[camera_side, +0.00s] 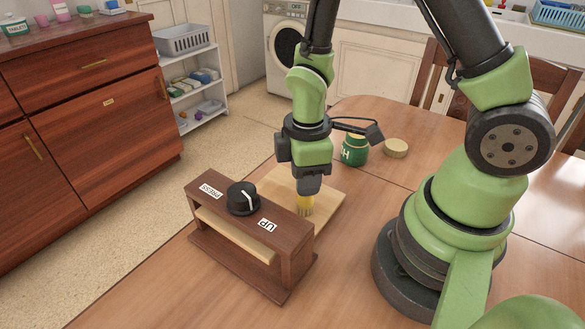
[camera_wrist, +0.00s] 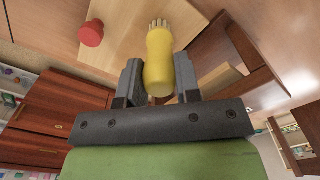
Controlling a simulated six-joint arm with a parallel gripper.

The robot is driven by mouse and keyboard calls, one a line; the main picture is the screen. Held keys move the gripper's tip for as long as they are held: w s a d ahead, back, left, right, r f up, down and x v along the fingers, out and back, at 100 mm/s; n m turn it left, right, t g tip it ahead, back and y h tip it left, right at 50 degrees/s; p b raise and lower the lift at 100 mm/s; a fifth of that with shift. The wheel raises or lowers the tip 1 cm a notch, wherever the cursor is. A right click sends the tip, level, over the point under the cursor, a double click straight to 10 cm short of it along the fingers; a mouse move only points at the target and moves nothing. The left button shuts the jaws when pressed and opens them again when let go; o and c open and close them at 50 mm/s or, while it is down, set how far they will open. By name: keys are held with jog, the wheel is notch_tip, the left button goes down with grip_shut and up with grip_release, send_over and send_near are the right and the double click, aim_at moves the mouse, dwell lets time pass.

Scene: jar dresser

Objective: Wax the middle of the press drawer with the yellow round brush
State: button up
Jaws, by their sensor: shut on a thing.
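My gripper (camera_side: 309,190) is shut on the yellow round brush (camera_wrist: 158,62), which points away from the jaws. Its pale bristles show at the brush's tip in the wrist view; in the side view the brush (camera_side: 305,206) hangs down over the pale wooden drawer board (camera_side: 328,187). I cannot tell whether the bristles touch the board. The drawer sticks out behind the dark wooden press (camera_side: 292,229). A red knob (camera_wrist: 91,33) shows beside the pale board in the wrist view. The press has a black dial (camera_side: 242,200) with a white pointer, between two labels, one reading UP.
A green jar (camera_side: 355,150) stands open on the table behind the drawer, with a round tan lid (camera_side: 396,148) beside it. A chair (camera_side: 545,88) stands at the back right. A dark dresser (camera_side: 90,100) is at the left, across the floor.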

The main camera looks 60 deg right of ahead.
jog(key=shift+s, duration=0.85)
jog(key=shift+w, duration=5.7)
jog(key=shift+s, duration=5.5)
jog(key=shift+w, duration=5.45)
notch_tip(320, 180, up, 8)
